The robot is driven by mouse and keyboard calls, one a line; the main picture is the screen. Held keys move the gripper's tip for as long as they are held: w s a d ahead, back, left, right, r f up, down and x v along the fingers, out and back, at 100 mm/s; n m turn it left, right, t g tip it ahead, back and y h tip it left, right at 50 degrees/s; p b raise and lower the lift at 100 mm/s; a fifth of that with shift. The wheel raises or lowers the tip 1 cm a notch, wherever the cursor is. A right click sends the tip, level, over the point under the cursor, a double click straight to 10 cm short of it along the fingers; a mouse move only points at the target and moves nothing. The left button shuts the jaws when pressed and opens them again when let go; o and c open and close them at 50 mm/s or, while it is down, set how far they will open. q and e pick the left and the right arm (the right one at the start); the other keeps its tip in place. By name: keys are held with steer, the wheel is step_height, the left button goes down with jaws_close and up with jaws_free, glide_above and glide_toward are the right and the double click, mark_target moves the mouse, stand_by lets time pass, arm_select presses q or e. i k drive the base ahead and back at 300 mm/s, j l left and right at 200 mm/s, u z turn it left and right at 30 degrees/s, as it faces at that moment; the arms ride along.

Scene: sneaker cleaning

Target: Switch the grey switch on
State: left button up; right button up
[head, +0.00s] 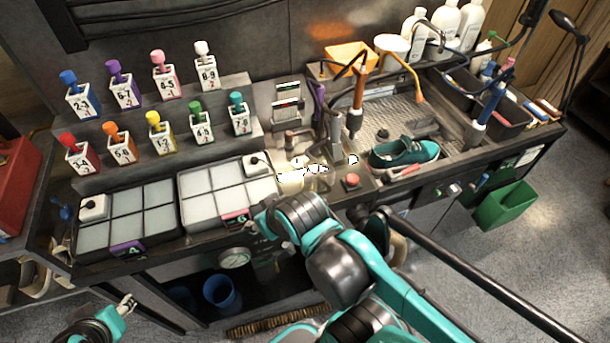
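A grey upright piece (337,150) stands on the bench behind a red button (352,180). It may be the grey switch, but its on or off position is too small to tell. My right arm reaches up from the bottom to the bench's front edge. Its gripper (312,170) appears to be over the bench just in front of the grey piece, in a bright, washed-out patch. Whether it touches anything is unclear. My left gripper (127,303) is low at the bottom left, away from the bench top, and its fingers are too small to read.
Two gridded pale trays (127,213) lie at the bench's left front, below numbered bottles with coloured caps (82,98). A teal shoe (403,152) lies by a wet metal grid (395,112). A dark diagonal bar (470,275) crosses the lower right. A green bin (505,205) hangs at right.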

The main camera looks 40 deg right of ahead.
mark_target(288, 247)
steer(key=z, duration=0.55)
steer(key=k+j+z, duration=0.1)
steer(key=j+z, duration=0.25)
steer(key=k+j+z, duration=0.2)
steer(key=j+z, duration=0.2)
steer(key=k+j+z, duration=0.2)
steer(key=j+z, duration=0.15)
steer(key=k+j+z, duration=0.25)
steer(key=k+j, duration=1.05)
steer(key=j, duration=0.05)
